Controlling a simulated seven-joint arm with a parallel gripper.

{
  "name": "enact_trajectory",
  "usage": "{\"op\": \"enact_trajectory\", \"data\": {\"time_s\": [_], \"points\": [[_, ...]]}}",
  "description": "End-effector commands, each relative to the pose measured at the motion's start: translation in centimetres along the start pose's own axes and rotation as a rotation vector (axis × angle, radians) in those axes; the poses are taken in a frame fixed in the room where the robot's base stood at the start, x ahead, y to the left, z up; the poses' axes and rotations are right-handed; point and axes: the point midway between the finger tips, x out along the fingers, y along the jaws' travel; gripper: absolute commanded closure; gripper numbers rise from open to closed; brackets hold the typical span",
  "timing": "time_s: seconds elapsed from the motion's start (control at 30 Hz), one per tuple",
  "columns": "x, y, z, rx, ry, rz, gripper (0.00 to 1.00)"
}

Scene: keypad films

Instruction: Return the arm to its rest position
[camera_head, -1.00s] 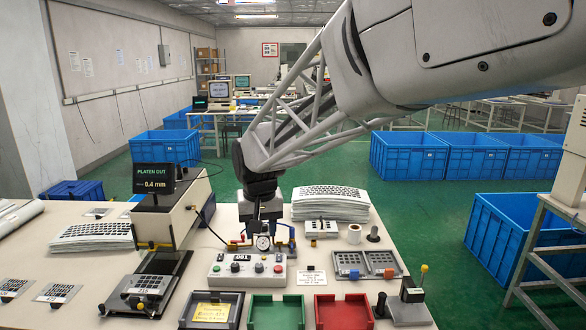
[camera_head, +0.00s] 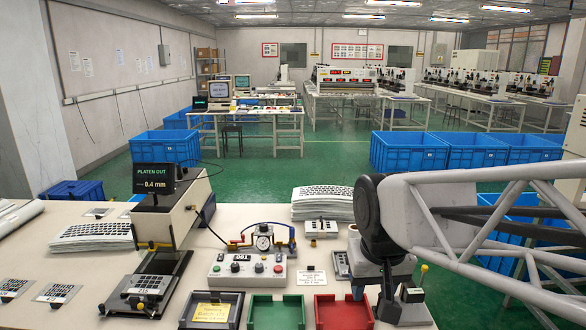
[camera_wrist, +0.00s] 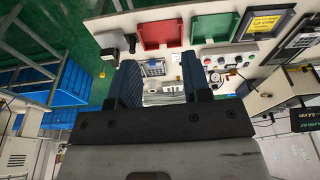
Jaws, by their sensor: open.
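My gripper (camera_head: 372,290) hangs over the right front part of the bench in the head view, fingers pointing down. In the wrist view its two dark blue fingers (camera_wrist: 162,78) stand apart with nothing between them. The arm's white lattice link reaches in from the right edge. Beyond the fingers the wrist view shows the bench top and a grey gridded fixture (camera_wrist: 154,67), apart from the fingers. In the head view my gripper hides most of the fixtures on that side.
The red tray (camera_head: 342,312) and green tray (camera_head: 276,312) lie at the bench front. The control box (camera_head: 249,270) with a dial gauge stands behind them. The press (camera_head: 170,215) with its display stands left. A film stack (camera_head: 322,204) lies at the back. Blue crates (camera_head: 408,152) stand beyond.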

Motion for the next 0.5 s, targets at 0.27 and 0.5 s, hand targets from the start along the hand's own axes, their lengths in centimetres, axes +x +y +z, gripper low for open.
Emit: {"op": "enact_trajectory", "data": {"time_s": [0.27,0.5], "points": [[0.5,3.1,6.5,0.045,0.023,0.014,0.56],[1.1,4.3,9.7,0.065,0.034,0.022,0.56]]}}
